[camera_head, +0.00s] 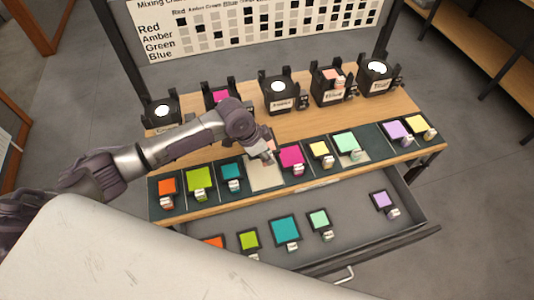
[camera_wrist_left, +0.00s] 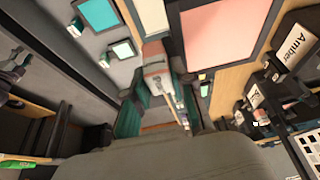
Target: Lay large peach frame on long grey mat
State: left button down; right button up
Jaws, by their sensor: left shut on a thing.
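The peach frame (camera_wrist_left: 220,32) shows large and close in the left wrist view, a flat pink-peach square with a dark rim. In the head view only a bit of it (camera_head: 268,138) shows behind my left gripper (camera_head: 265,153). My left gripper is shut on the peach frame, seemingly by its small labelled tab. It is over the front strip of the table. The long dark grey mat (camera_head: 381,140) runs along this strip, divided by thin lines. A pale beige patch (camera_head: 264,175) lies below the gripper. Whether the frame touches the mat cannot be told. My right gripper is not in view.
Orange (camera_head: 167,186), lime (camera_head: 200,178), teal (camera_head: 231,170), magenta (camera_head: 292,157) and other frames lie along the mat. Several black boxes (camera_head: 279,93) stand behind. An open drawer (camera_head: 355,232) in front holds more frames, with bare floor between some.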

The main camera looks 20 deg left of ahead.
pick_arm(q)
notch_tip(320, 180, down, 3)
jog(key=shift+b, duration=0.65)
notch_tip(320, 180, down, 5)
jog(key=b, duration=0.3)
jog(key=shift+f+b, duration=0.45)
jog(key=shift+f, duration=0.45)
jog(key=shift+p, duration=0.3)
jog(key=shift+f+b, duration=0.9)
jog(key=shift+f, duration=0.4)
jog(key=c, duration=0.9)
grip_release()
